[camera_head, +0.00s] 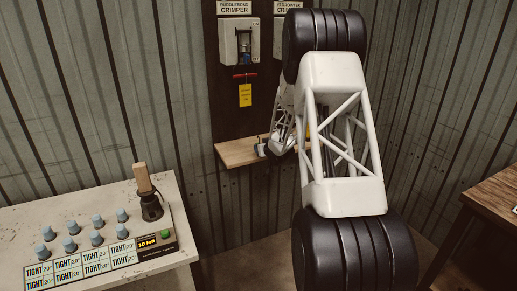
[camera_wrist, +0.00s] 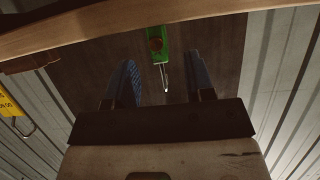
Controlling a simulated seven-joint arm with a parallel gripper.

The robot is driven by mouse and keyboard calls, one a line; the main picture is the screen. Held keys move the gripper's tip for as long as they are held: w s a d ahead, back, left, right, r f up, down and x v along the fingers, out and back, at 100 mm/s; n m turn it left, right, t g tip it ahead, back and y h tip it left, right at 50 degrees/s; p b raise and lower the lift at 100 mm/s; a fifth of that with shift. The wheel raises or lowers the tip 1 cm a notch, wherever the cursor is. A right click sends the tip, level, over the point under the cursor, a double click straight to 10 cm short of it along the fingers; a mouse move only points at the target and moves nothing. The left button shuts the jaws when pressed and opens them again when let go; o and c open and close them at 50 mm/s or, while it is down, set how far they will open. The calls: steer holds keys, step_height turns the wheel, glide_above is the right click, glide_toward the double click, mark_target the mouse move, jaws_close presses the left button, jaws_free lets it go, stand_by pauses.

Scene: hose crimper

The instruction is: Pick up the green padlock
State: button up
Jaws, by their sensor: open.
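The green padlock (camera_wrist: 157,42) shows at the top middle of the wrist view, close to the wooden shelf edge. Its metal shackle points down the picture, toward my gripper (camera_wrist: 161,60). My gripper is open, with one blue-grey finger on each side of the padlock's line. The padlock lies ahead, between or just beyond the fingertips; the exact depth is hard to judge. Nothing is held. In the head view my arm reaches to the small wall shelf (camera_head: 238,153), and I cannot make out the padlock there.
A pale table (camera_head: 100,195) with blue-grey knobs and a wooden-handled tool (camera_head: 149,195) stands left. A brown table (camera_head: 485,205) stands right.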

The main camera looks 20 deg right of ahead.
steer(key=shift+x, duration=2.05)
steer(key=shift+f, duration=0.15)
jaws_close()
